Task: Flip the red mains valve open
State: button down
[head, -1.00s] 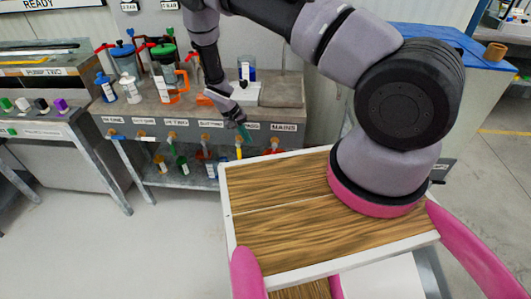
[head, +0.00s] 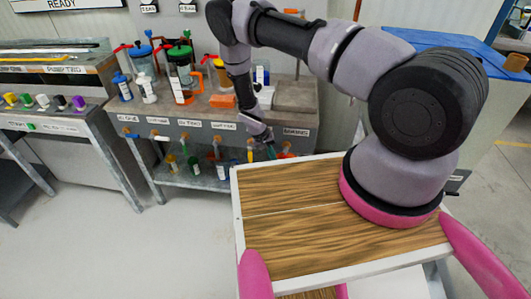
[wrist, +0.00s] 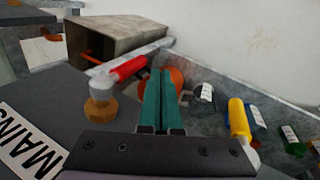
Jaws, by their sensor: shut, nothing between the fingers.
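The red mains valve handle (wrist: 128,68) shows in the wrist view, left of my gripper (wrist: 163,75). It joins a pale valve body (wrist: 103,88) on a brass nut (wrist: 100,110), beside the MAINS label (wrist: 28,142). The handle points out from the bench front, slanting towards my fingers. The green fingers are shut with nothing between them; whether they touch the handle I cannot tell. In the head view, my gripper (head: 271,150) is low at the bench front, just left of the red valve (head: 286,155) and under the MAINS label (head: 297,132).
A yellow-handled valve (wrist: 238,118) is at the right of the wrist view. Small bottles (wrist: 290,135) stand on the lower shelf. An orange round object (wrist: 177,80) is partly hidden behind my fingers. My wooden-topped base is close to the bench.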

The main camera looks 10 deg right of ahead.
aim_at(284, 156)
jog(key=shift+s+d, duration=0.15)
jog(key=shift+d, duration=0.75)
jog(key=shift+d+f+h, duration=0.2)
jog(key=shift+h, duration=0.4)
jog(key=shift+s+d+f+g+h, duration=0.1)
jog(key=shift+s+d+g+h, duration=0.2)
jog(key=shift+d+h, duration=0.5)
jog(key=shift+s+d+f+g+h, duration=0.1)
jog(key=shift+s+d+g+h, duration=0.2)
jog(key=shift+d+h, duration=0.45)
jog(key=shift+s+d+f+g+h, duration=0.15)
jog(key=shift+d+g+h, duration=0.25)
jog(key=shift+d+h, duration=0.4)
jog(key=shift+a, duration=0.15)
